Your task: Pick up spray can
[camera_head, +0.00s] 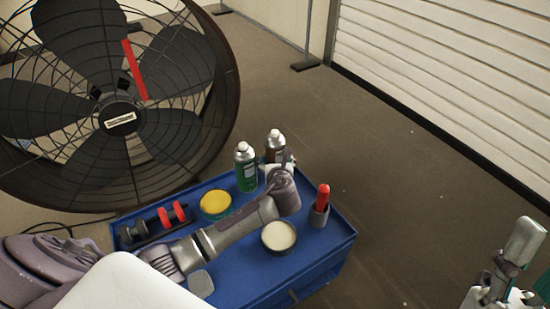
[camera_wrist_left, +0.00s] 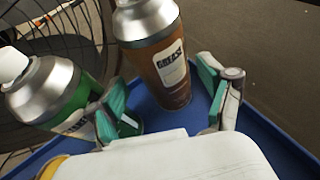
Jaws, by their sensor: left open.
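Two spray cans stand upright on the blue cart top. The green can (camera_head: 246,168) has a silver shoulder and white cap, and it also shows in the left wrist view (camera_wrist_left: 48,92). The brown can (camera_head: 274,142), labelled GREASE, is partly hidden behind my left gripper (camera_head: 282,166) in the head view. In the left wrist view, the brown can (camera_wrist_left: 160,58) stands ahead between the spread fingers of my left gripper (camera_wrist_left: 168,100). The green can is close beside the left finger; I cannot tell whether they touch. My right gripper (camera_head: 508,275) is at the lower right, away from the cart, its fingers unclear.
A large fan (camera_head: 120,115) stands close behind left. Floor right of the cart is clear.

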